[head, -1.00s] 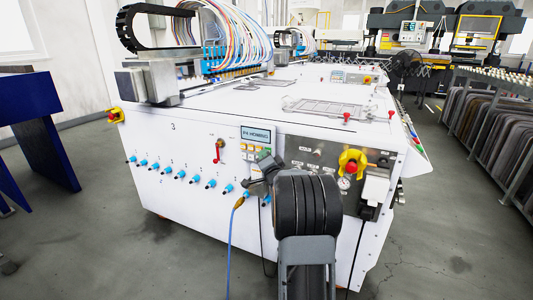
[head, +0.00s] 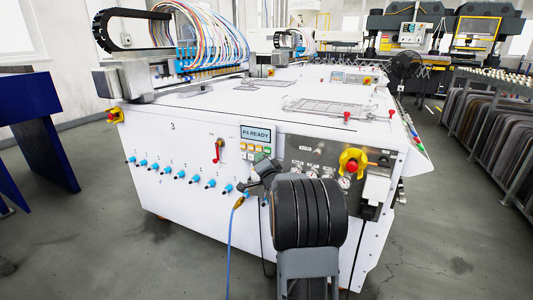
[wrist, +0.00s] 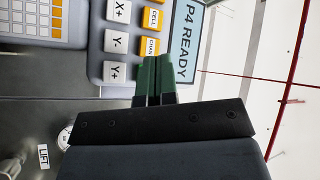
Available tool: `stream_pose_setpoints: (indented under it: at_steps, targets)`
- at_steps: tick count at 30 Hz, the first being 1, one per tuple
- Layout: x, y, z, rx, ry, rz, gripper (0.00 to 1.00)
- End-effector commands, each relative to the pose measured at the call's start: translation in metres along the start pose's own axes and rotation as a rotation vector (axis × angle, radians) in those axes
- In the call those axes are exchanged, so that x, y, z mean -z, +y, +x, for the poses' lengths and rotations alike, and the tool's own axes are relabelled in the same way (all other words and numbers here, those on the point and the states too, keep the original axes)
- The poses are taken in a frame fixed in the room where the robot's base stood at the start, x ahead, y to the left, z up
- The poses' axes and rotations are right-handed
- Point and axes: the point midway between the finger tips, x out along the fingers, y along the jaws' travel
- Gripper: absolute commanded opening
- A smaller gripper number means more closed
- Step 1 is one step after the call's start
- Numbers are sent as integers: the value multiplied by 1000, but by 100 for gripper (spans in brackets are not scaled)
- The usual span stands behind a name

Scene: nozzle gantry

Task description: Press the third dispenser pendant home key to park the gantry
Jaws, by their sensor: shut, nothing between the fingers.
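The dispenser labelled 3 (head: 172,126) is the large white machine in front of me. Its pendant sits on the front face, with a screen (head: 256,134) reading "P4 READY" and small keys below it. In the wrist view the pendant screen (wrist: 187,42) reads "P4 READY", beside grey X+, Y-, Y+ keys and orange CELL and CHAN keys (wrist: 151,46). No key marked home is readable. My gripper (wrist: 154,58) is shut and empty, its green fingertips at the CHAN key's lower edge; I cannot tell if they touch. The gantry (head: 205,65) stands at the machine's left end.
A yellow-ringed red stop button (head: 353,162) and gauges are right of the pendant. A row of blue fittings (head: 181,174) and a blue hose (head: 231,240) are to the left and below. A rack (head: 490,110) stands at right.

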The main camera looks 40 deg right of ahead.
Motion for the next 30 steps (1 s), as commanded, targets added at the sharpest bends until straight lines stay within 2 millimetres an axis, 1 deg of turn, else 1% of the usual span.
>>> stream_pose_setpoints:
  at_steps: [6, 12, 17, 30]
  targets:
    - [-13, -11, -16, 2, -1, -1, 0]
    - [-19, -18, -26, 2, -1, -1, 0]
    - [-21, -21, -29, 1, 0, -1, 0]
    - [-21, -21, -29, 0, 0, -1, 0]
